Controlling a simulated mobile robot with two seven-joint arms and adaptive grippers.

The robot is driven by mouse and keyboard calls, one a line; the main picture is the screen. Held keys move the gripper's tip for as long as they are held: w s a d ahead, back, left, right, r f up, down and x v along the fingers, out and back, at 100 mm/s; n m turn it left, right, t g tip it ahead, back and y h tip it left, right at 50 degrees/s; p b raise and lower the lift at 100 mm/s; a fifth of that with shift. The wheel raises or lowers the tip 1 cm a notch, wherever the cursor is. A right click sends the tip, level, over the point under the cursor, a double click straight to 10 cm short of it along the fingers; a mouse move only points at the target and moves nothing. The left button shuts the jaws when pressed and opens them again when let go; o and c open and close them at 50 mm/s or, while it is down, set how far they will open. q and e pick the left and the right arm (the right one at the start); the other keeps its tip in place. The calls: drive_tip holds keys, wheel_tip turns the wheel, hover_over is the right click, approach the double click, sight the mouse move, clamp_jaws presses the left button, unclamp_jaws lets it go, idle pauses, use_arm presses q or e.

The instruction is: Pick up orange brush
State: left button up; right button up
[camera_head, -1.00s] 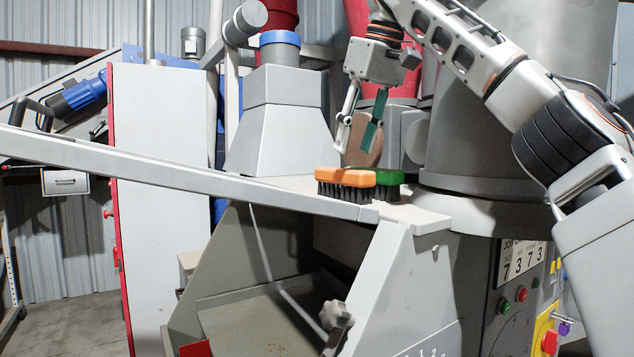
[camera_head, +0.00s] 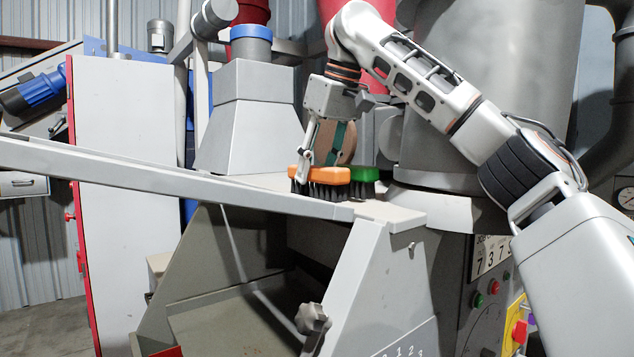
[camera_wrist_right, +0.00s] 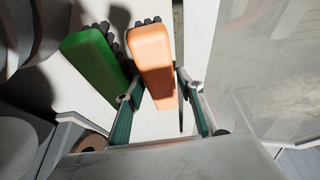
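The orange brush (camera_head: 330,174), with dark bristles facing down, lies on a light machine ledge beside the green brush (camera_head: 365,174). My right gripper (camera_head: 316,160) is lowered over the orange brush, with one finger in front of its left part. In the right wrist view, the orange brush (camera_wrist_right: 152,55) lies between the two spread fingers of the right gripper (camera_wrist_right: 160,85). One finger is between it and the green brush (camera_wrist_right: 92,62); the other is on its right side. Firm contact cannot be told. My left gripper is out of view.
The light ledge (camera_head: 395,208) is narrow, with an open hopper (camera_head: 230,305) below its front. A large grey cylinder (camera_head: 500,90) stands at the right behind. A long grey beam (camera_head: 130,172) crosses at left.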

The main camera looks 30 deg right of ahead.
drive_tip(key=shift+f, duration=0.25)
idle(0.6)
drive_tip(key=c, duration=1)
